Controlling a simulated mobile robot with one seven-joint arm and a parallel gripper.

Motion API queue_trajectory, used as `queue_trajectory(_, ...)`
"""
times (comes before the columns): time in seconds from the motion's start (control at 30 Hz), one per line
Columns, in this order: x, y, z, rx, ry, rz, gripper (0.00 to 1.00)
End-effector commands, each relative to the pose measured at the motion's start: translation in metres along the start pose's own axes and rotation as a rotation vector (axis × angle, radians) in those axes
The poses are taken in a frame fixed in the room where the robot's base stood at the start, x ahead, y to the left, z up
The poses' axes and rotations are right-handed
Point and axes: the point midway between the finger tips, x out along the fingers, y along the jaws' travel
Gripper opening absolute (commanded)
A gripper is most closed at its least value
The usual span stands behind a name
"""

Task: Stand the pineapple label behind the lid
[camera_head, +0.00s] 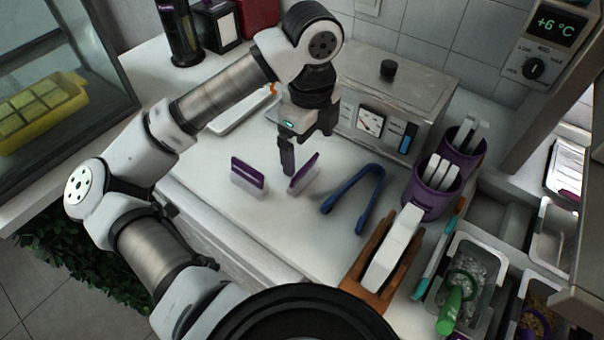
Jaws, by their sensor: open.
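Two small upright cards with purple tops and pale lower parts stand on the white counter, a left card (248,177) and a right card (303,174). No print is legible, so I cannot tell which, if either, is the pineapple label. My gripper (287,165) is open and points down just behind and between the two cards, its tips close to the right card; contact cannot be told. One finger hides the other. A metal box (410,85) with a black knob (388,69) on top stands behind; I cannot tell whether its top is the lid.
Blue tongs (352,196) lie right of the cards. Purple cups (433,190) with white handles, a wooden holder (368,268) with a white block, and a metal topping bin (475,270) stand further right. A white tray (235,113) lies behind my arm. Counter in front of the cards is clear.

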Motion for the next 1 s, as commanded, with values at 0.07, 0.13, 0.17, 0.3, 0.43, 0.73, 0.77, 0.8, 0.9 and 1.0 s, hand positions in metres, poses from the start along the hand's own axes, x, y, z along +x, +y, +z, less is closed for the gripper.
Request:
queue_trajectory(0.07,0.013,0.0,0.0,0.0,0.004,0.001,1.0)
queue_trajectory(0.13,0.022,0.0,0.0,0.001,0.002,0.0,1.0)
queue_trajectory(0.17,0.026,0.001,0.0,0.002,0.003,0.0,1.0)
queue_trajectory(0.3,0.034,0.001,0.0,0.002,0.0,-0.001,1.0)
queue_trajectory(0.43,0.041,0.003,0.002,0.0,0.002,0.001,1.0)
queue_trajectory(0.73,0.079,0.008,0.004,0.001,0.002,0.001,1.0)
queue_trajectory(0.77,0.082,0.008,0.004,0.001,0.001,0.0,1.0)
queue_trajectory(0.8,0.084,0.008,0.004,0.001,0.001,0.0,1.0)
queue_trajectory(0.9,0.086,0.007,0.004,0.001,-0.001,0.0,1.0)
queue_trajectory(1.0,0.086,0.007,0.005,0.001,-0.001,0.0,1.0)
